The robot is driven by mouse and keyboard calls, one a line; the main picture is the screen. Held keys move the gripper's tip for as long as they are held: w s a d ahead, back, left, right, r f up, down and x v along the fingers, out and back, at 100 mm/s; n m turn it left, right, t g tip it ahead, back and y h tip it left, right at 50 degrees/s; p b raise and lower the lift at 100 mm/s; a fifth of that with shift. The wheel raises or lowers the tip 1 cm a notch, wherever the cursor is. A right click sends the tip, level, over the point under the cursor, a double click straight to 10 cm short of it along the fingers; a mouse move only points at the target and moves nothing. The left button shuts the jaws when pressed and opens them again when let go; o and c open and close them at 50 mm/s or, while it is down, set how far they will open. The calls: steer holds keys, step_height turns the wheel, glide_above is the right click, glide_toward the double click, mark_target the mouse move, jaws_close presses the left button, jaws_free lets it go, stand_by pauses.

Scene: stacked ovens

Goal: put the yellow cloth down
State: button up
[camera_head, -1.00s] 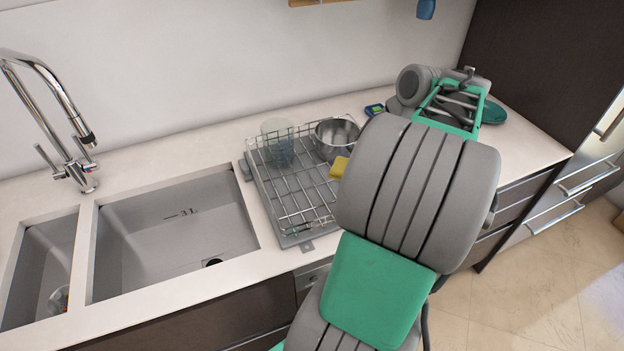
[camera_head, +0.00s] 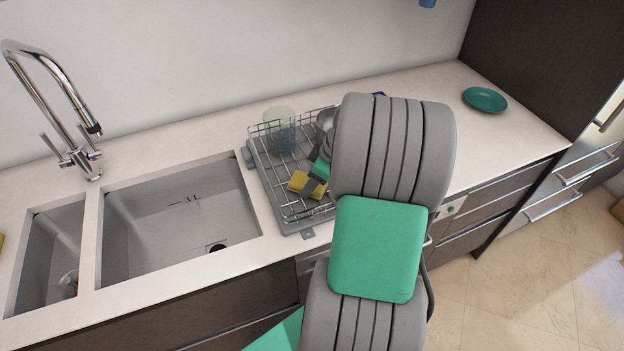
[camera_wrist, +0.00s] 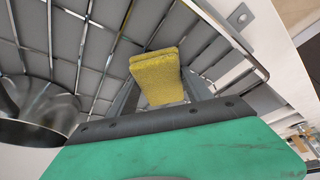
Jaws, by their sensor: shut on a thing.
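The yellow cloth (camera_head: 299,182) is a small folded block over the front part of the wire dish rack (camera_head: 262,165). My gripper (camera_head: 311,187) is shut on it, with the arm coming from the right. In the wrist view the cloth (camera_wrist: 156,76) sticks out between the fingertips in front of the rack's wires (camera_wrist: 88,20). I cannot tell whether it touches the wires. My arm hides the rack's right side.
A clear glass (camera_head: 280,130) and a metal bowl (camera_head: 325,119), partly hidden by my arm, are in the rack. A sink (camera_head: 180,220) with a tap (camera_head: 75,110) is at left. A green plate (camera_head: 485,99) lies on the right counter, with bare counter around it.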

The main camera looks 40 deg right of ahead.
steer(key=shift+f, duration=0.25)
steer(key=o, duration=1.3)
steer(key=shift+r, duration=0.1)
steer(key=shift+d+r, duration=0.15)
steer(key=shift+r, duration=0.4)
steer(key=v, duration=1.1)
steer(key=w+a+r+m, duration=0.1)
steer(key=w+a+m, duration=0.1)
steer(key=a, duration=1)
steer(key=s+a+m, duration=0.1)
steer(key=s+a, duration=0.1)
steer(key=a, duration=0.2)
steer(key=s+a+m+h, duration=0.1)
steer(key=a, duration=0.2)
steer(key=s+a+m+h, duration=0.1)
steer(key=s+a, duration=0.1)
steer(key=a, duration=0.2)
steer(key=shift+s+a+f+m+b, duration=0.25)
steer(key=shift+s+a+m+b, duration=0.1)
steer(key=shift+s+a+m, duration=0.05)
